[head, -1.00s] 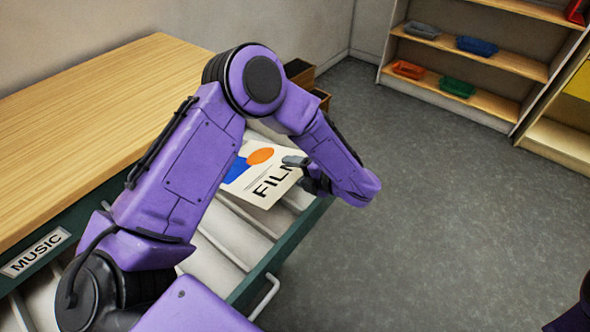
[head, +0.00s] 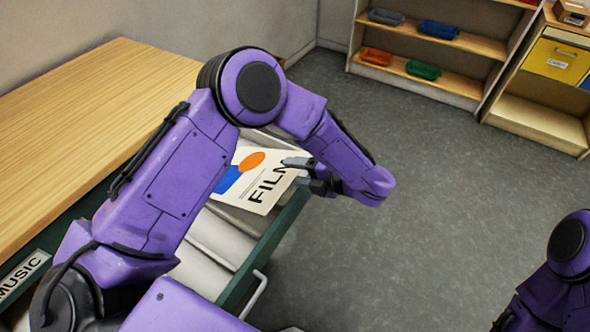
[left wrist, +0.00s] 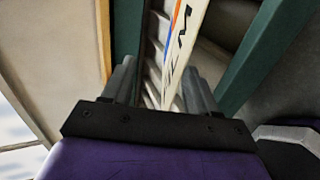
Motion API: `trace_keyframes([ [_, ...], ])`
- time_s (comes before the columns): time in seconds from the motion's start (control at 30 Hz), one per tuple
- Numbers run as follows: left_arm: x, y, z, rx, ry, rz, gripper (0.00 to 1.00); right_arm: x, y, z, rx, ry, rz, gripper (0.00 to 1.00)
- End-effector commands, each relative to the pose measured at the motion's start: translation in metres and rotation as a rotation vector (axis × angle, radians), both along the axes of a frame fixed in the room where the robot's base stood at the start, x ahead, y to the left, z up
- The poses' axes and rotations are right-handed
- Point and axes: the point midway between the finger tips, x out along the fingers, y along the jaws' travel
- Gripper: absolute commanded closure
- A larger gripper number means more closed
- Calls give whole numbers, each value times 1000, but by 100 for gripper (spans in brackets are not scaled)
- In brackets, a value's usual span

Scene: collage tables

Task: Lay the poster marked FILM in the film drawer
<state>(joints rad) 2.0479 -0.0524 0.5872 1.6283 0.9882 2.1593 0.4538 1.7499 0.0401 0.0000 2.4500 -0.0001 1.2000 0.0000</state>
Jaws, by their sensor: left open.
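The poster marked FILM (head: 258,182) is off-white with an orange oval and a blue shape. It lies over the open, slatted drawer (head: 225,240) with a dark green front, partly hidden by my left arm. My left gripper (head: 305,174) is open at the poster's right edge. In the left wrist view the poster (left wrist: 185,45) shows nearly edge-on between the two fingers (left wrist: 158,85); whether they touch it I cannot tell. The open drawer's label is not visible. My right arm shows at the lower right, but its gripper is out of view.
A MUSIC label (head: 22,275) is on the green front at lower left. The wooden tabletop (head: 95,110) is bare. A shelf (head: 450,80) with several coloured trays and a cabinet with a yellow drawer (head: 556,62) stand at the back right. The grey floor between is clear.

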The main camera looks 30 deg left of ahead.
Motion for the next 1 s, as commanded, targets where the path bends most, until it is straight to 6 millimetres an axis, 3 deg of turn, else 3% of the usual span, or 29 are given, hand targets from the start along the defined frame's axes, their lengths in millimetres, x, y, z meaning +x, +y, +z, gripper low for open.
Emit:
trace_keyframes([
  [0.47,-2,-25,63,1,-1,-2,42,0,0,51,0,0,0,57],
  [1.0,-2,-27,62,0,0,0,42,0,0,49,0,0,0,57],
])
